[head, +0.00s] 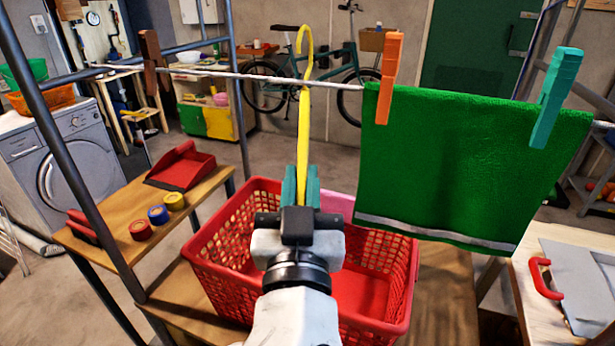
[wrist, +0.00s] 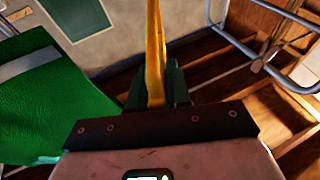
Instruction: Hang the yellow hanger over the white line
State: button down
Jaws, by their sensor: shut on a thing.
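The yellow hanger (head: 304,125) stands upright in my gripper (head: 301,185), seen edge-on, with its hook at the top. My gripper is shut on its lower part, in front of the red basket. The white line (head: 265,78) runs across the view, and the hook rises above it in the picture. I cannot tell whether the hook touches the line or is in front of it. In the wrist view, the hanger (wrist: 154,50) extends away from between the green fingers (wrist: 158,90).
A green towel (head: 455,160) hangs on the line at right, held by an orange clothespin (head: 389,65) and a teal clothespin (head: 556,95). A brown clothespin (head: 151,62) is at left. A red basket (head: 235,275) stands below. The line between brown and orange pins is otherwise clear.

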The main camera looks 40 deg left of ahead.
jog(key=s+d+f+b, duration=0.2)
jog(key=s+f+b, duration=0.2)
jog(key=s, duration=0.5)
jog(key=shift+s+d+b, duration=0.2)
jog(key=shift+s+b, duration=0.05)
jog(key=shift+b, duration=0.85)
dwell(0.4)
jog(key=c, duration=1)
grip_release()
jog(key=shift+f, duration=0.1)
jog(key=shift+b+v, duration=1.1)
jog(key=shift+v, duration=4.3)
